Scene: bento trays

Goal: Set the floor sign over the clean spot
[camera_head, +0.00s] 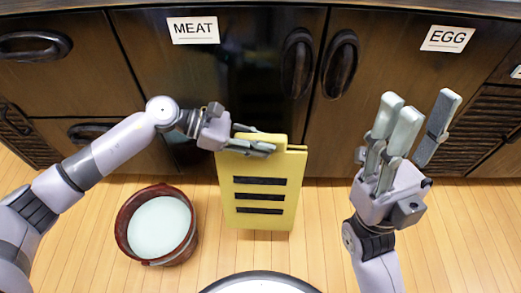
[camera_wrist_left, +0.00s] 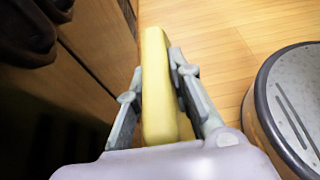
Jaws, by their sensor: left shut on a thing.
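The yellow floor sign (camera_head: 260,220) is folded flat, with several dark bars on its face. It hangs upright in front of the dark cabinet doors, above the wooden floor. My left gripper (camera_head: 262,142) is shut on its top left edge. In the left wrist view, the sign (camera_wrist_left: 156,90) is seen edge-on between the fingers of my left gripper (camera_wrist_left: 158,95). My right gripper (camera_head: 418,125) is open and empty, to the right of the sign with its fingers pointing up. I cannot make out a distinct clean spot on the floor.
A dark red bucket (camera_head: 123,222) with pale liquid stands on the floor left of the sign. Dark cabinets labelled MEAT (camera_head: 193,30) and EGG (camera_head: 447,38) line the back. The floor (camera_head: 470,240) at right is clear. My round base shows at bottom.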

